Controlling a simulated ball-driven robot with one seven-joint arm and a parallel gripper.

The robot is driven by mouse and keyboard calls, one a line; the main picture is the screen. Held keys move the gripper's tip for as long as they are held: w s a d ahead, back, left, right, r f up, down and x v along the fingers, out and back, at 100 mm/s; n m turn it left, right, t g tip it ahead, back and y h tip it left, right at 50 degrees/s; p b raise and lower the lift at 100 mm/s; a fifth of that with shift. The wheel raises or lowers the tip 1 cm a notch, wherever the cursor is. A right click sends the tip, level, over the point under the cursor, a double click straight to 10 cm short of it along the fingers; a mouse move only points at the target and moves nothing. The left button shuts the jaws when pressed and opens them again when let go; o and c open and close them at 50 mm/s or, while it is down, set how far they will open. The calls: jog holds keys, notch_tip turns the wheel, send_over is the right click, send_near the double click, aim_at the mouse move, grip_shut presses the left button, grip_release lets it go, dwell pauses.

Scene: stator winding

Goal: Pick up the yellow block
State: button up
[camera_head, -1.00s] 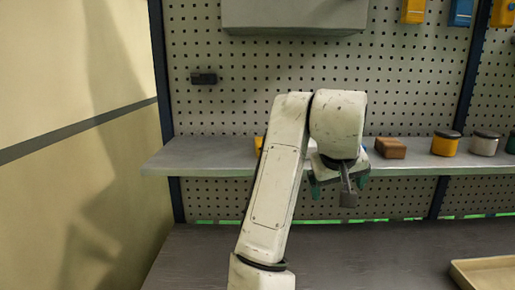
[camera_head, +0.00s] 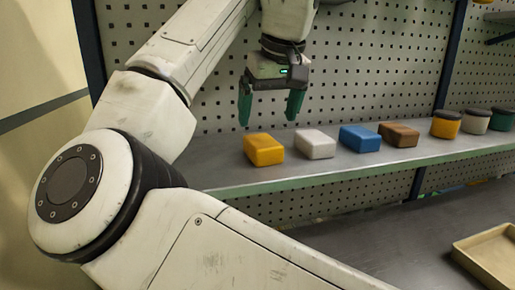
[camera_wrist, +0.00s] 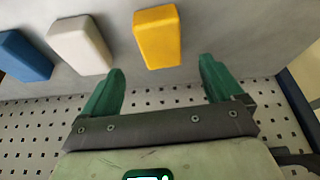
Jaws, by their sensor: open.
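The yellow block (camera_head: 264,149) sits at the left end of a row of blocks on the metal shelf (camera_head: 225,182). My gripper (camera_head: 270,113) is open and empty, with its green fingers pointing down above the yellow block. In the wrist view, the yellow block (camera_wrist: 157,38) lies ahead of the fingertips, roughly between their lines. The open gripper (camera_wrist: 161,76) shows there with a clear gap between its fingers, apart from the block.
A white block (camera_head: 315,144), a blue block (camera_head: 360,138) and a brown block (camera_head: 399,134) stand to the right of the yellow one. Lidded jars (camera_head: 446,125) stand farther right. A beige tray (camera_head: 490,256) lies on the lower bench. A perforated board backs the shelf.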

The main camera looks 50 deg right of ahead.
aim_at(261, 139)
jog(key=x, duration=0.5)
jog(key=p+x, duration=0.1)
jog(key=x, duration=0.2)
jog(key=shift+w+d, duration=0.1)
jog(key=shift+w, duration=0.2)
jog(key=shift+r, duration=0.1)
jog(key=c, duration=1.2)
